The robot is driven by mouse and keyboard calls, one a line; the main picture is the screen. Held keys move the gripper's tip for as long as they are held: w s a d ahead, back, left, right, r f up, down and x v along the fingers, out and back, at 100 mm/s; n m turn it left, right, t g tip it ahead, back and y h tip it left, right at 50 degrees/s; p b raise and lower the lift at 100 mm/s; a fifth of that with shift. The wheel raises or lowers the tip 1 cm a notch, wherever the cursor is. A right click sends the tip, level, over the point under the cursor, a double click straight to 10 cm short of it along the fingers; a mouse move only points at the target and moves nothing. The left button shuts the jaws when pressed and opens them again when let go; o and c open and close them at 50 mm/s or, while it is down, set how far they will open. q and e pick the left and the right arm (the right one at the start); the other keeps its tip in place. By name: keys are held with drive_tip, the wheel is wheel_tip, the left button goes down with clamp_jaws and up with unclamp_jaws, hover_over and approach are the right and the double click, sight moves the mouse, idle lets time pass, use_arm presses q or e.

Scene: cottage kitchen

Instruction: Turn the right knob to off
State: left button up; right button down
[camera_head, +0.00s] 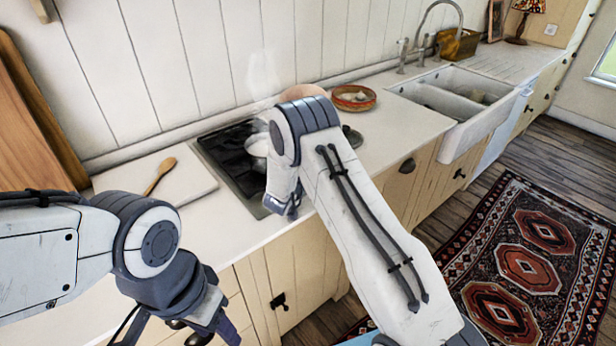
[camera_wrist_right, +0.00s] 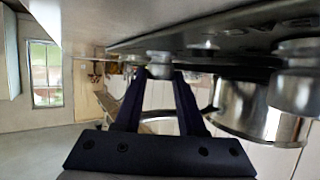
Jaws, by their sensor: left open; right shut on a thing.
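The hob (camera_head: 247,192) is a dark cooktop set in the counter, largely behind my right arm in the head view. In the right wrist view its metal panel (camera_wrist_right: 225,32) runs across the top, apparently upside down. My right gripper (camera_wrist_right: 160,74) is shut on a small metal knob (camera_wrist_right: 160,69) there. I cannot read the knob's setting. My right gripper also shows in the head view (camera_head: 281,207), at the hob's front edge, its tips hard to see. My left gripper (camera_head: 180,331) is open and empty, low in front of the counter.
A metal pot (camera_head: 257,146) stands on the hob with steam (camera_head: 262,75) above it. A wooden spoon (camera_head: 160,175) lies on a white board (camera_head: 190,184) to the left. A patterned bowl (camera_head: 353,98) and a white sink (camera_head: 460,105) are farther right.

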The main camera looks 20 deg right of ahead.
drive_tip(key=shift+w+a+m+g+h, duration=0.1)
drive_tip(key=shift+a+m+g+h, duration=0.05)
drive_tip(key=shift+m+g+h, duration=0.75)
drive_tip(key=c, duration=0.5)
unclamp_jaws()
drive_tip(key=b+v, duration=0.2)
drive_tip(key=v, duration=0.8)
drive_tip(key=shift+a, duration=0.15)
drive_tip(key=shift+r, duration=0.1)
